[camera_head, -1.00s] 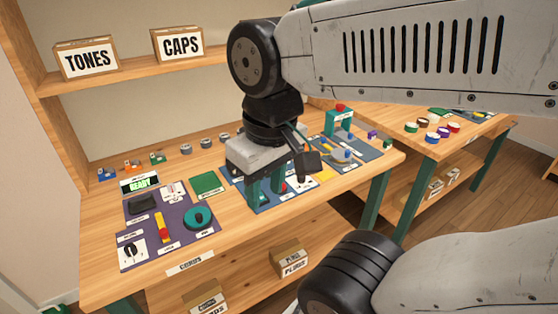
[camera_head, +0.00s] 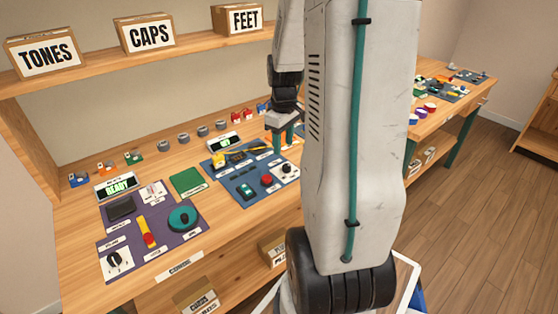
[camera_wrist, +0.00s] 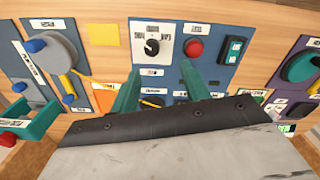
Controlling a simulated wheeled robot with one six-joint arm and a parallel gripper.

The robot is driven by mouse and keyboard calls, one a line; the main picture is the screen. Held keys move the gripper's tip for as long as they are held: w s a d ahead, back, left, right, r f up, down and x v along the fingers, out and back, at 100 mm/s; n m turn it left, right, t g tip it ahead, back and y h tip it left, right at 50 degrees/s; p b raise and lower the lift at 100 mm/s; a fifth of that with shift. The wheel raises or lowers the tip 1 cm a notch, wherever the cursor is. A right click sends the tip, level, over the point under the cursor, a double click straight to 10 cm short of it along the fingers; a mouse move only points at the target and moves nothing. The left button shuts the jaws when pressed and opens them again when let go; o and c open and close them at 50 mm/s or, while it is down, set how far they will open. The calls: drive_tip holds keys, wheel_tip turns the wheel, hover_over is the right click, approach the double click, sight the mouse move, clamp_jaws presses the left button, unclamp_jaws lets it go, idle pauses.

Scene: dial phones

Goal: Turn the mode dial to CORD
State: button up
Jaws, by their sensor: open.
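A black dial knob on a white plate (camera_wrist: 152,46) is near the top of the wrist view, on a blue panel, with labels around it too small to read surely. In the head view this dial (camera_head: 287,170) is at the right end of the blue panel. A second black dial (camera_head: 115,260) sits on a white plate at the front left of the purple panel. I cannot tell from the labels which is the mode dial. My gripper (camera_wrist: 157,76) is open and empty, its teal fingers either side below the first dial. In the head view my gripper (camera_head: 285,132) is partly hidden.
A red button (camera_wrist: 193,47) and a green switch (camera_wrist: 230,48) are beside the dial. The purple panel (camera_head: 160,215) has a teal turntable (camera_head: 183,219) and red-knobbed lever (camera_head: 148,238). A shelf with boxes (camera_head: 150,33) stands behind. My arm hides the bench's right part.

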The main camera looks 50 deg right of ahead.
sight(287, 165)
drive_tip(key=f, duration=0.3)
drive_tip(key=d+f, duration=0.1)
drive_tip(key=f, duration=0.5)
drive_tip(key=shift+s+d, duration=0.2)
drive_tip(key=shift+c, duration=0.4)
drive_tip(key=c, duration=0.9)
